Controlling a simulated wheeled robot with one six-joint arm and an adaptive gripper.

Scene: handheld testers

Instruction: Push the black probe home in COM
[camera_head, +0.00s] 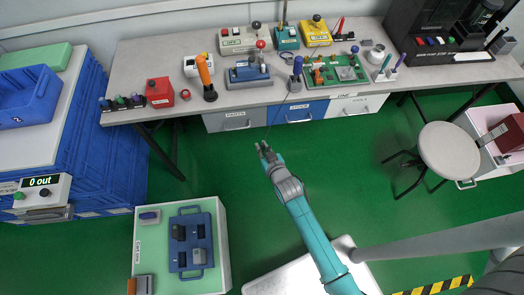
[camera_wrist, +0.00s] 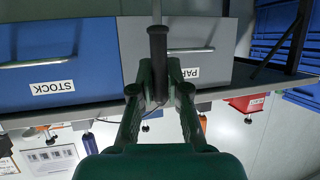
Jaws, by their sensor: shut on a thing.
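My gripper (camera_head: 265,150) is in front of the bench, above the green floor and apart from the bench's drawers. In the wrist view my gripper (camera_wrist: 158,95) is shut on the black probe (camera_wrist: 158,48), a dark cylindrical handle with a wider collar. A thin dark lead shows near the fingers. The probe is hard to make out in the head view. A yellow tester (camera_head: 316,31) stands at the back of the bench, with a red probe (camera_head: 338,26) beside it. No COM label or socket is legible in either view.
The grey bench (camera_head: 135,68) carries several testers, a green board (camera_head: 318,77), an orange-handled tool (camera_head: 204,72) and a red box (camera_head: 160,92). Drawers (camera_head: 300,112) hang under its front edge. A stool (camera_head: 449,150) stands at right. Green floor is open around my gripper.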

